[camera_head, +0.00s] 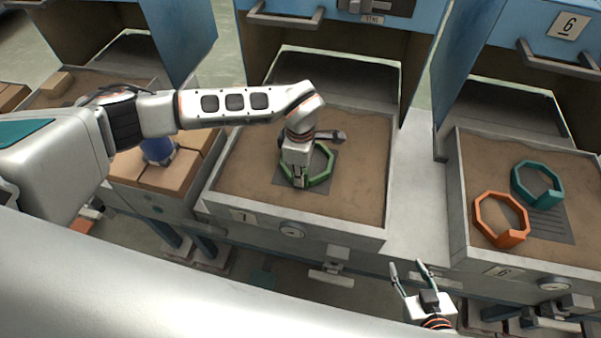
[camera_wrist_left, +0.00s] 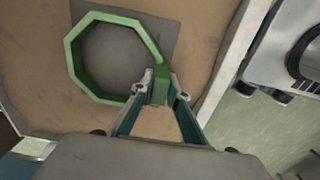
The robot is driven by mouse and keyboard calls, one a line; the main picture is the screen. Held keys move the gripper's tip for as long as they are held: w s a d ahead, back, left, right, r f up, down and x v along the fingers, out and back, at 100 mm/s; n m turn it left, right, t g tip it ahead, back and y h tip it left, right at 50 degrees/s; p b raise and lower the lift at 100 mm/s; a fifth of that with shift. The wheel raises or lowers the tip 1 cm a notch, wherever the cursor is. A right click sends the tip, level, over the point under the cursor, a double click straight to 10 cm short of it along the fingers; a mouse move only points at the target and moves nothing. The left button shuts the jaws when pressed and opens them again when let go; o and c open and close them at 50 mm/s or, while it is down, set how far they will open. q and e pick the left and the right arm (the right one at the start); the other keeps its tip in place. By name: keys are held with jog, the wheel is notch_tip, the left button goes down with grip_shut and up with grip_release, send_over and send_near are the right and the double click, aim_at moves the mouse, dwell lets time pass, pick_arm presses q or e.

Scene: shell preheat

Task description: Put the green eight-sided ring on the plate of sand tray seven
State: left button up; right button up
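The green eight-sided ring (camera_head: 322,178) is at the grey plate (camera_head: 287,162) of the middle sand tray (camera_head: 240,170), whose label is hard to read. I cannot tell whether the ring rests on the plate or is just above it. My left gripper (camera_head: 299,184) reaches down at the ring's near left side. In the left wrist view its fingers (camera_wrist_left: 161,88) are closed on the ring's green block, with the ring (camera_wrist_left: 75,58) largely over the plate (camera_wrist_left: 115,50). My right gripper (camera_head: 409,268) is open and empty in front of the trays.
The right tray (camera_head: 455,190), labelled 6, holds a teal ring (camera_head: 520,185) and an orange ring (camera_head: 480,215). Brown blocks (camera_head: 165,178) fill the left tray's near part. Blue housings with side walls stand behind the trays. A pale surface (camera_head: 412,190) separates the middle and right trays.

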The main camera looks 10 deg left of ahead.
pick_arm(q)
jog(key=o, duration=0.4)
jog(key=shift+o, duration=0.2)
notch_tip(320, 180, up, 11)
jog(key=shift+f+b, duration=0.1)
jog(key=shift+b, duration=0.2)
jog(key=shift+r, duration=0.75)
jog(key=shift+s, duration=0.1)
